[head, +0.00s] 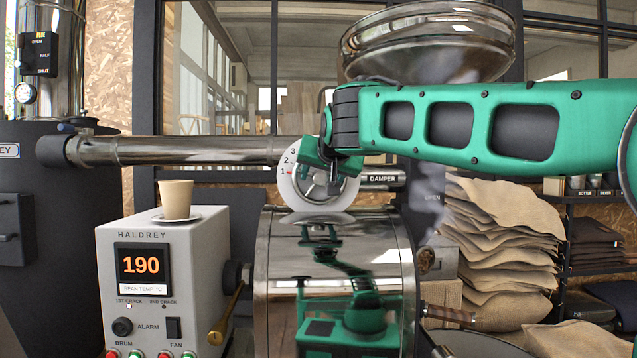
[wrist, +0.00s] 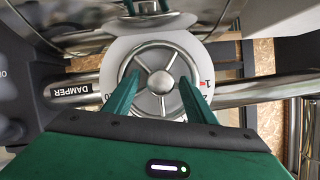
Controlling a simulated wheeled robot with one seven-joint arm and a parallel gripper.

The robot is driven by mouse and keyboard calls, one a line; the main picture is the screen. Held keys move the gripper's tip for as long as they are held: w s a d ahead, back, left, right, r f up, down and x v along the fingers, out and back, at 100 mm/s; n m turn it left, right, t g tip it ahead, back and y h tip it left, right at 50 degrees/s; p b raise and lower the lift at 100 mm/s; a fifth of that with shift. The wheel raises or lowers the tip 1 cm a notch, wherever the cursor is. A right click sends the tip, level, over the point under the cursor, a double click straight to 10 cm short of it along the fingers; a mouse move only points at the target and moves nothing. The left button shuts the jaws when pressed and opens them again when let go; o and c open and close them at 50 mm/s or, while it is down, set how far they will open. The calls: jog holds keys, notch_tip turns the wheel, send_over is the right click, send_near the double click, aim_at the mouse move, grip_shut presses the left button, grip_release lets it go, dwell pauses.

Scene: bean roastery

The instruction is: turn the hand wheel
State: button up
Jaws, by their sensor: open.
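The hand wheel (wrist: 160,82) is a metal ring with spokes and a round hub, set in front of a white numbered dial (wrist: 118,52). In the head view the hand wheel (head: 301,183) is partly hidden by my gripper (head: 322,172). A red mark shows by the 1 on the dial (head: 289,195). In the wrist view my gripper (wrist: 159,84) is open, with one green finger on each side of the hub, overlapping the rim. Nothing is held, and I cannot tell whether the fingers touch the wheel.
A steel pipe (head: 200,151) runs left from the dial, and a DAMPER label (head: 382,179) sits to its right. The shiny roaster drum (head: 335,250) lies below. A control box (head: 190,240) bears a cup (head: 176,199) on a saucer. Sacks (head: 500,235) are stacked at right.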

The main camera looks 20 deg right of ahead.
jog(key=shift+w+f, duration=0.1)
jog(key=shift+w, duration=0.25)
jog(key=shift+c, duration=0.5)
grip_shut()
jog(key=shift+d, duration=0.1)
